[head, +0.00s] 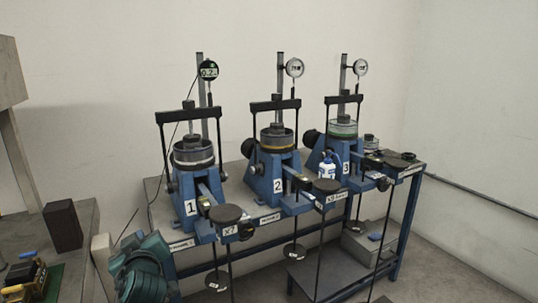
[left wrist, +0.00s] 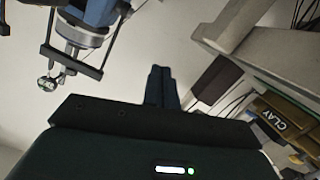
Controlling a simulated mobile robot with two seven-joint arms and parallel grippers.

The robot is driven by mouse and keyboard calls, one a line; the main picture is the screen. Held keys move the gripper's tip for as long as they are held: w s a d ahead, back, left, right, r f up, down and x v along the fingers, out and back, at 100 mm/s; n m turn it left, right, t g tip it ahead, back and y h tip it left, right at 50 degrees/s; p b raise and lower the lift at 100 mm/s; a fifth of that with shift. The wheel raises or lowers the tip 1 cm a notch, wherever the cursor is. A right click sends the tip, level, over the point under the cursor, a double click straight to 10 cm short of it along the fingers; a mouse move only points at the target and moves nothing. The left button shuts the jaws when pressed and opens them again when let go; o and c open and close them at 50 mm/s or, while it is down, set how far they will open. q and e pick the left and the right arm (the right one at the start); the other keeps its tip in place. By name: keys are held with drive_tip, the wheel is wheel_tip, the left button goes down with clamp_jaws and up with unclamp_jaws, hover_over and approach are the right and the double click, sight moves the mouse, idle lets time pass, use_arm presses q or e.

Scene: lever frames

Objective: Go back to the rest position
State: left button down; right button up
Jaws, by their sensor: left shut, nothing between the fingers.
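My left arm (head: 143,268) shows at the bottom left of the head view, in front of the left end of the blue bench; its fingertips are hard to make out there. In the left wrist view my left gripper (left wrist: 159,72) has its two dark fingers together, with nothing between them. It is clear of the bench and the lever frames. Lever frame 1 (head: 187,201), lever frame 2 (head: 277,185) and lever frame 3 (head: 346,163) stand in a row on the bench. My right gripper is not in view.
A grey table (head: 85,222) at the left carries a dark block (head: 62,226). A box marked CLAY (left wrist: 283,120) shows in the left wrist view. A white-and-blue bottle (head: 327,169) stands by frame 3. Hangers drop below the bench front. Floor is free at the right.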

use_arm(q)
drive_tip(key=s+d+f+m+h, duration=0.45)
drive_tip(key=s+f, duration=0.25)
drive_tip(key=f, duration=0.4)
drive_tip(key=s+d+f+m+g+h+p, duration=0.1)
drive_tip(key=s+d+f+m+g+h, duration=0.1)
drive_tip(key=s, duration=0.9)
drive_tip(key=s+d+f+m+g+h+p, duration=0.1)
drive_tip(key=s+d+f+m+h, duration=0.3)
drive_tip(key=s+d+f+m, duration=0.2)
drive_tip(key=s+d+f, duration=0.2)
drive_tip(key=s+f, duration=0.1)
drive_tip(key=s, duration=0.1)
drive_tip(key=shift+s+d+f+g, duration=0.25)
drive_tip(key=shift+s+d+g, duration=0.05)
drive_tip(key=shift+s+g, duration=0.1)
drive_tip(key=shift+h, duration=0.25)
